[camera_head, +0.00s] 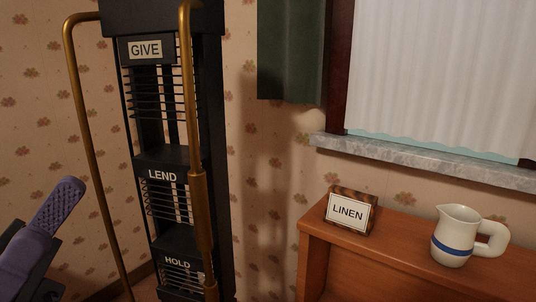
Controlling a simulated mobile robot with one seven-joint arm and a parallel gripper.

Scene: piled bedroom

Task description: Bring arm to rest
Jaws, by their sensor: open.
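Part of my gripper (58,207) shows at the lower left edge of the head view, with a purple textured finger pointing up and to the right from a dark mount. The rest of it is cut off by the frame edge. It is open, and nothing is seen held at the finger. It is left of the black rack (213,160) and appears apart from it, though the depth between them is hard to tell.
The tall black rack has tiers labelled GIVE, LEND and HOLD, with brass poles (84,130) beside it. At right, a wooden cabinet (330,262) bears a LINEN sign (347,212) and a white jug (453,240) under a curtained window (440,80).

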